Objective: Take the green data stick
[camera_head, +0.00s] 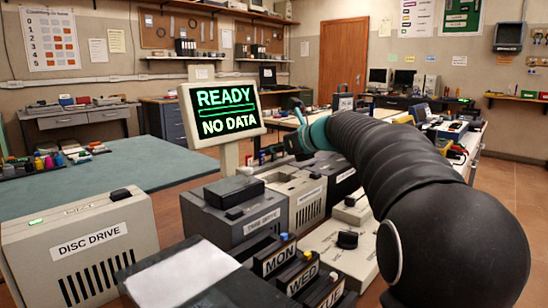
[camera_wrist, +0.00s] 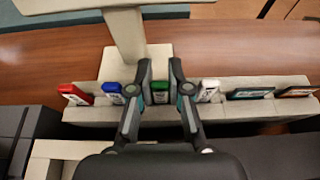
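The green data stick (camera_wrist: 160,92) stands in a pale row holder (camera_wrist: 245,110) in the wrist view, between a blue stick (camera_wrist: 113,93) and a white one (camera_wrist: 208,90). My gripper (camera_wrist: 161,70) has one dark finger on each side of the green stick, with a narrow gap between them. The fingers partly cover its sides; I cannot tell whether they touch it. In the head view my gripper (camera_head: 296,125) is at the end of the dark arm, beyond the grey machines, and the green stick cannot be made out there.
A red stick (camera_wrist: 75,94) and two dark-cased ones at the right share the row. A screen reading "READY NO DATA" (camera_head: 222,112) stands close by on a post. The disc drive (camera_head: 85,250) and tape drive (camera_head: 235,212) fill the front. A green-topped table (camera_head: 150,165) is at left.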

